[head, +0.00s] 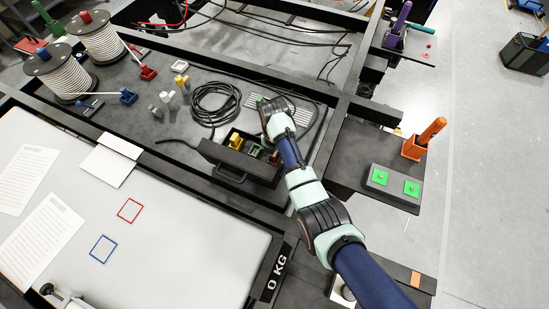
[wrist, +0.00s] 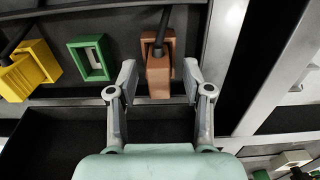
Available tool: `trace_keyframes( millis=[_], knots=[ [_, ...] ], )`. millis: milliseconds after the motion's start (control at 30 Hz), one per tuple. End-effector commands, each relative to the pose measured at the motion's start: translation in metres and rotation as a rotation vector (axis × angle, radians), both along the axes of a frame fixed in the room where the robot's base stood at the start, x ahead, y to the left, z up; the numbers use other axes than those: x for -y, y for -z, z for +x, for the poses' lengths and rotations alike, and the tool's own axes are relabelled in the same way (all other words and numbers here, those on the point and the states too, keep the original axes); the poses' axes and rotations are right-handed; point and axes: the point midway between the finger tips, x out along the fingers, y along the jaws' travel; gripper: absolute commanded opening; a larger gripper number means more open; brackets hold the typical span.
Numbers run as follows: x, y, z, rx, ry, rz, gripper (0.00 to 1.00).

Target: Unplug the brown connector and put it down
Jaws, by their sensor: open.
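The brown connector (wrist: 159,74) sits at a panel in the upper middle of the wrist view, with a dark cable leaving its top. My gripper (wrist: 160,78) is open, with one finger on each side of the brown connector. A gap shows between each finger and the connector. In the head view my gripper and wrist (head: 278,130) are over the right end of the black box, and the brown connector (head: 273,157) is mostly hidden there.
A yellow connector (wrist: 28,70) and an empty green socket frame (wrist: 92,58) are left of the brown connector. The black box (head: 215,152) has a handle in front. A coiled black cable (head: 215,104) lies behind it. The white tabletop (head: 160,235) has red and blue square outlines.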

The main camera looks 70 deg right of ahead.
Motion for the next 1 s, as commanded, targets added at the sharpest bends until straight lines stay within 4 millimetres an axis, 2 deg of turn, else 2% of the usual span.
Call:
trace_keyframes(
  millis=[167, 500, 833, 1000],
  knots=[
    [0.000, 0.000, 0.000, 0.002, 0.000, -0.002, 0.50],
    [0.000, 0.000, 0.000, 0.001, 0.000, -0.001, 0.00],
    [0.000, -0.002, 0.000, 0.001, 0.000, -0.002, 0.00],
    [0.001, -0.020, 0.001, 0.003, 0.000, -0.003, 0.00]
  ],
)
